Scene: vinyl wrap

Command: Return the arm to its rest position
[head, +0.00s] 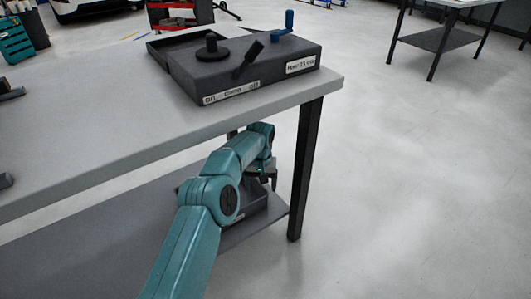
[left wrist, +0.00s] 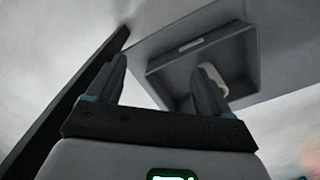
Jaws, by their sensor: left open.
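My left arm, teal, reaches in from the bottom of the head view and under the edge of the grey table. My left gripper (head: 264,172) is at the arm's far end, below the tabletop and above the lower shelf, partly hidden by the arm. In the left wrist view its two dark fingers (left wrist: 162,72) are spread apart with nothing between them. A dark open bin (head: 252,212) sits on the lower shelf near the gripper. In the left wrist view the bin (left wrist: 163,95) holds a pale object (left wrist: 213,76), partly hidden behind one finger. My right gripper is not in view.
The tabletop (head: 95,133) lies above the gripper, and a black table leg (head: 305,165) stands just right of it. A dark fixture box (head: 215,88) with a knob, lever and blue crank (head: 285,25) sits on top. Open floor (head: 420,190) lies right.

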